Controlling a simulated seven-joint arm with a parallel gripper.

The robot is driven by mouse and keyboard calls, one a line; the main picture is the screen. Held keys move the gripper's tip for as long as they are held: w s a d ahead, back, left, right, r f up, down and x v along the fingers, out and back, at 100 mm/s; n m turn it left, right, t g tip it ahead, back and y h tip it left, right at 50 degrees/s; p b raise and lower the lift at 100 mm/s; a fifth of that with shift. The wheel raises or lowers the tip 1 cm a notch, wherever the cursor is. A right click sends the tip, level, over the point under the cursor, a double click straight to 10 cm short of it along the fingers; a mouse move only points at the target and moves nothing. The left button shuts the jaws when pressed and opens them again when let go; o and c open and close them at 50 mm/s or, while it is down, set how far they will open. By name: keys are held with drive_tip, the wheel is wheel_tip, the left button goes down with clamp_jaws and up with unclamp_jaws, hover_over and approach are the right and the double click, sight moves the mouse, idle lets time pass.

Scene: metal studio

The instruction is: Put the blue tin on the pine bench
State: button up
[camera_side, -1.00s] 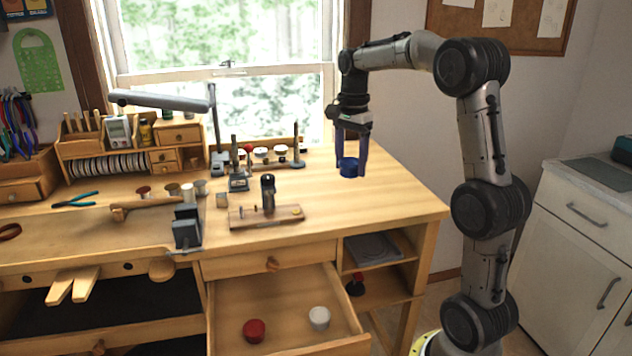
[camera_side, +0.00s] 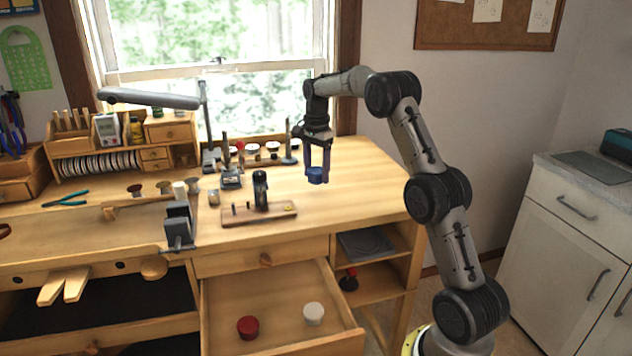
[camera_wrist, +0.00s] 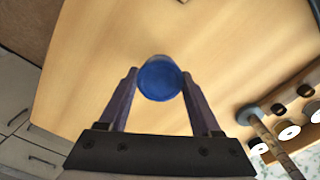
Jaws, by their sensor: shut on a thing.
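The blue tin (camera_side: 317,176) is small and round. It is held between the two fingers of my gripper (camera_side: 317,168), over the right part of the pine bench (camera_side: 365,182). In the wrist view the blue tin (camera_wrist: 160,79) sits between the fingertips of my gripper (camera_wrist: 160,86), with its round blue top toward the camera. The pine bench top (camera_wrist: 215,45) lies beyond it. The tin looks close to the bench top, but I cannot tell whether it touches.
A wooden block with a dark post (camera_side: 262,208) stands left of the tin. Small stands and spools (camera_side: 252,148) line the window side. An open drawer (camera_side: 275,290) below holds a red tin (camera_side: 247,327) and a white tin (camera_side: 314,313). The bench's right end is clear.

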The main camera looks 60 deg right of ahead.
sight(316, 181)
drive_tip(key=shift+w+d+f, duration=0.1)
drive_tip(key=shift+w+f, duration=0.1)
drive_tip(key=shift+f, duration=1.6)
drive_tip(key=o, duration=1.4)
drive_tip(key=shift+f, duration=0.15)
drive_tip(key=shift+c, duration=0.2)
